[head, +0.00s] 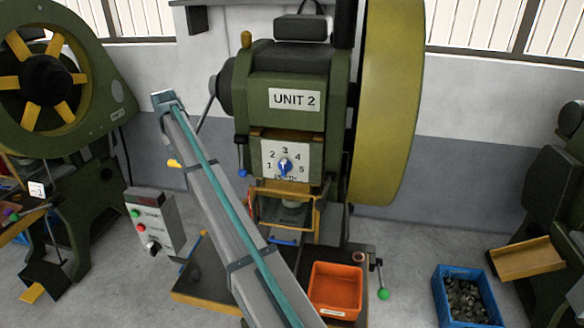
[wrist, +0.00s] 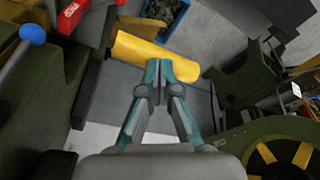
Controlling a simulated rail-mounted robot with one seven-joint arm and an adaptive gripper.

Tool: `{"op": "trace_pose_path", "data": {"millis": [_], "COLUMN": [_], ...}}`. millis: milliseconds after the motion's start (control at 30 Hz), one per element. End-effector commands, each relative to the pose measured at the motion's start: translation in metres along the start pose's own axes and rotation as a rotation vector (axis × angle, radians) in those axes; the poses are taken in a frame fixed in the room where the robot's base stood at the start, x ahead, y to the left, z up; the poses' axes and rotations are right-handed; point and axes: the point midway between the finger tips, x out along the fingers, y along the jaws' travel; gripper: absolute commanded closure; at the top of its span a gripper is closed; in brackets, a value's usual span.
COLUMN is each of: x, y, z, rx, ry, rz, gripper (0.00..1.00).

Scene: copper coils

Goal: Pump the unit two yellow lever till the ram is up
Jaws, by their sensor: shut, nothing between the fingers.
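The unit two press is the green machine labelled UNIT 2 (head: 294,99), in the middle of the head view. The ram area (head: 290,214) is behind a yellow guard frame, so the ram's height is unclear.
My arm crosses before the press. An orange bin (head: 336,287) sits at its foot. A blue bin (head: 465,297) of small parts stands right. A control box (head: 150,224) stands left. In the wrist view, a blue ball knob (wrist: 33,35) is at upper left.

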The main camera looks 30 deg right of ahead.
Motion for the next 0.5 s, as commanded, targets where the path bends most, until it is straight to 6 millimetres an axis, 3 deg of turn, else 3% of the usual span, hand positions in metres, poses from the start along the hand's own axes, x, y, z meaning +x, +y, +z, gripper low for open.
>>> {"op": "trace_pose_path", "data": {"millis": [300,500], "x": [0.037,0.042], "y": [0.007,0.008], "z": [-0.005,-0.006], "rx": [0.0,-0.001], "ry": [-0.003,-0.002], "rz": [0.0,-0.001], "gripper": [1.0,1.0]}}
